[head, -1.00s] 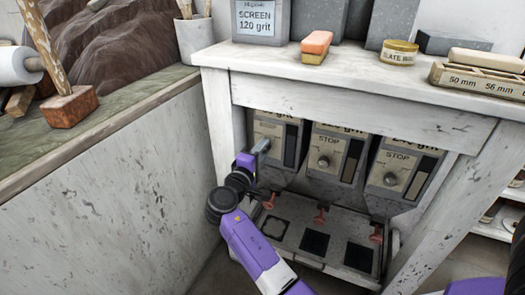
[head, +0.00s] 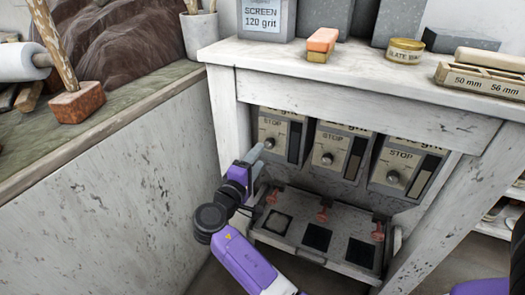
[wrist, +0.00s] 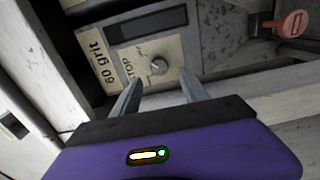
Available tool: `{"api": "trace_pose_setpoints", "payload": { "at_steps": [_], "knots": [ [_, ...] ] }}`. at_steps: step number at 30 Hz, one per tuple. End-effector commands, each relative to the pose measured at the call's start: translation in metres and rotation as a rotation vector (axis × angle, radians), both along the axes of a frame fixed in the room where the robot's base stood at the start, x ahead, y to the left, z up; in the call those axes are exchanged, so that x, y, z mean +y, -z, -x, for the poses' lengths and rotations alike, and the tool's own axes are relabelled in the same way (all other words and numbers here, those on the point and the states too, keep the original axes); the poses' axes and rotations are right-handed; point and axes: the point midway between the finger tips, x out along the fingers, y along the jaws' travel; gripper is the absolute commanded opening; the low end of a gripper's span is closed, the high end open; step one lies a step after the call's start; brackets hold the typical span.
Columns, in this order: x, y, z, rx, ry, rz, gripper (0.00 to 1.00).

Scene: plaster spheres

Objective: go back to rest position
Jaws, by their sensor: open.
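My gripper (head: 254,158) is in front of the leftmost dispenser (head: 276,136) under the white table. In the wrist view my gripper (wrist: 156,90) is open, with two parted grey fingers and nothing between them. The dispenser's round knob (wrist: 158,66) shows just beyond the fingertips, apart from them. Its label reads 60 grit and STOP. In the head view the knob (head: 269,143) shows beside my fingertips. My purple arm reaches up from the bottom of the head view.
Two more dispensers stand to the right, the middle one (head: 337,150) and the right one (head: 402,168). Below them is a tray (head: 285,243) with dark square openings and red taps. The white table (head: 350,95) overhangs my gripper. A wall-like bench side (head: 110,180) stands at left.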

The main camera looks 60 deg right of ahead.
Motion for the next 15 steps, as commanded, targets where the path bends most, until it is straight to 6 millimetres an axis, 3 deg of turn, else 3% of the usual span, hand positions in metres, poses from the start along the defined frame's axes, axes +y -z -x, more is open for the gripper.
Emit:
{"api": "trace_pose_setpoints", "payload": {
  "at_steps": [4, 15],
  "knots": [
    [0.0086, -0.0004, 0.0013, 0.0, 0.0, 0.001, 0.52],
    [0.0092, 0.0, 0.0015, 0.0, 0.001, 0.0, 0.52]
  ]
}}
